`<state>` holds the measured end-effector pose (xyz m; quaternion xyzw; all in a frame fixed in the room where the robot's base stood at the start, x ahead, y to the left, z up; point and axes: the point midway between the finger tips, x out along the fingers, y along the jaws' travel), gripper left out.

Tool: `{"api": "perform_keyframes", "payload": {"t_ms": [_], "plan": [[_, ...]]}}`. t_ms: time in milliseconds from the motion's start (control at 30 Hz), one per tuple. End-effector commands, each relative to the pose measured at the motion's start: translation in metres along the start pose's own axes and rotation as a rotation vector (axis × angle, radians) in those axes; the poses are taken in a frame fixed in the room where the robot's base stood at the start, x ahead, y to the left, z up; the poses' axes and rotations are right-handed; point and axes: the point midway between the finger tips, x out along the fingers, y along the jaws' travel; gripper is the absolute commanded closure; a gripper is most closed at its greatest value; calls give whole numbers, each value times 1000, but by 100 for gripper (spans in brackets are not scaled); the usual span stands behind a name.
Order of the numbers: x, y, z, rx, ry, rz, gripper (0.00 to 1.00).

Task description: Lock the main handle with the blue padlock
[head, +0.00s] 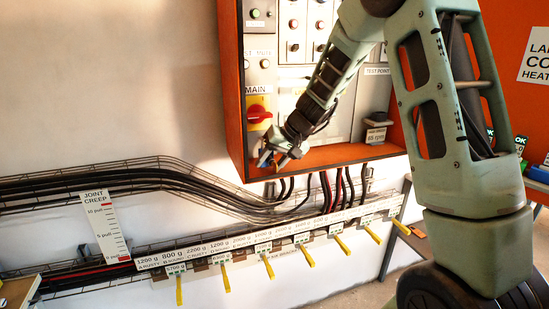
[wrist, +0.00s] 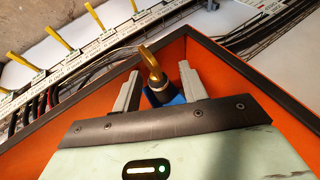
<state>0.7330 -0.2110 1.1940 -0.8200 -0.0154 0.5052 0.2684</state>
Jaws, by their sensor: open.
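The blue padlock (wrist: 165,96) shows in the wrist view between my two fingers, with a yellow curved piece (wrist: 151,62) rising from it. Its lower part is hidden behind my gripper's body. My gripper (wrist: 159,84) is open, one finger on each side of the padlock; I cannot tell whether either finger touches it. In the head view my gripper (head: 274,161) is low at the orange cabinet's bottom ledge. The main handle (head: 258,114) is a red knob on a yellow plate under the MAIN label, above and left of my gripper.
The orange cabinet (head: 231,90) has raised side and bottom edges around its panel. Black cables (head: 170,178) run below it in a wire tray. A small grey box (head: 376,132) sits at the panel's right.

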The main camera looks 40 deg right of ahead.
Motion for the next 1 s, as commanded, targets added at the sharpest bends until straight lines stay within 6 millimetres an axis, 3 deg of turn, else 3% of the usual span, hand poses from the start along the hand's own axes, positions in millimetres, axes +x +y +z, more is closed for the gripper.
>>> {"api": "perform_keyframes", "payload": {"t_ms": [133, 267, 700, 1000], "plan": [[-11, 0, -1, -2, 3, -1, 57], [-34, 1, -1, -1, 7, 0, 57], [-135, 1, 0, -2, 7, 0, 57], [-171, 1, 0, 0, 3, 1, 57]]}}
